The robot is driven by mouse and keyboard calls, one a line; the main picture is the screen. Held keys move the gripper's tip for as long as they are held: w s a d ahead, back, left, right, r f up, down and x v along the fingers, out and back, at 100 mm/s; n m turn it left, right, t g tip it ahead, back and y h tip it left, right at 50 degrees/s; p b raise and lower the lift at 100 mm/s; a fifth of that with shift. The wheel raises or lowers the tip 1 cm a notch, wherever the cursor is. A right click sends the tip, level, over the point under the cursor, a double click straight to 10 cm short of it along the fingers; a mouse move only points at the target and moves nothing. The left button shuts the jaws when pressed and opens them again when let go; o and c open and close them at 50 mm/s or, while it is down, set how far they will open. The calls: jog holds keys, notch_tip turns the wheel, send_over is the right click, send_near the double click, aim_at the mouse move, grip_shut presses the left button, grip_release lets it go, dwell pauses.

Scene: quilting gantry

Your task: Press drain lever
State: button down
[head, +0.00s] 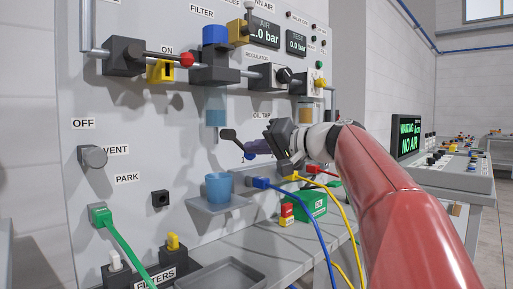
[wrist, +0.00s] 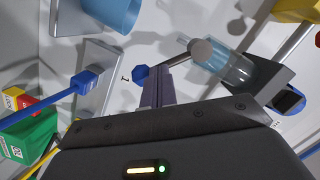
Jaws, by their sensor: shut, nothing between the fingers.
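The drain lever is a thin rod with a blue knob (head: 249,156) at its end and a dark rounded hub (head: 228,134) under the clear filter bowl (head: 216,110). In the wrist view the blue knob (wrist: 140,72) is at the left end of the rod, and the grey hub (wrist: 208,52) is beside the bowl (wrist: 236,72). My gripper (head: 252,147) is shut and empty, its fingertips at the knob end of the lever. In the wrist view the fingertips (wrist: 157,72) overlap the rod just right of the knob. I cannot tell whether they touch it.
A blue cup (head: 218,188) stands on a small grey shelf (head: 210,205) below the lever. A green box (head: 308,204) and blue and yellow cables (head: 322,232) are close below my arm. Valves and the regulator (head: 268,77) line the panel above.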

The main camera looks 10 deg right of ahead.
jog(key=shift+s+a+f+m+b, duration=0.1)
jog(key=shift+a+f+m+b, duration=0.15)
jog(key=shift+m, duration=0.3)
jog(key=shift+s+a+f+m+b, duration=0.1)
jog(key=shift+f+m, duration=0.2)
jog(key=shift+m, duration=0.25)
dwell(0.6)
jog(key=shift+s+a+f+m+y+b, duration=0.15)
jog(key=shift+a+f+m+y+b, duration=0.1)
jog(key=shift+m, duration=0.45)
jog(key=shift+s+a+f+m+y+b, duration=0.15)
jog(key=shift+a+f+m+y+b, duration=0.1)
jog(key=shift+m, duration=0.45)
dwell(2.1)
jog(key=shift+r, duration=0.1)
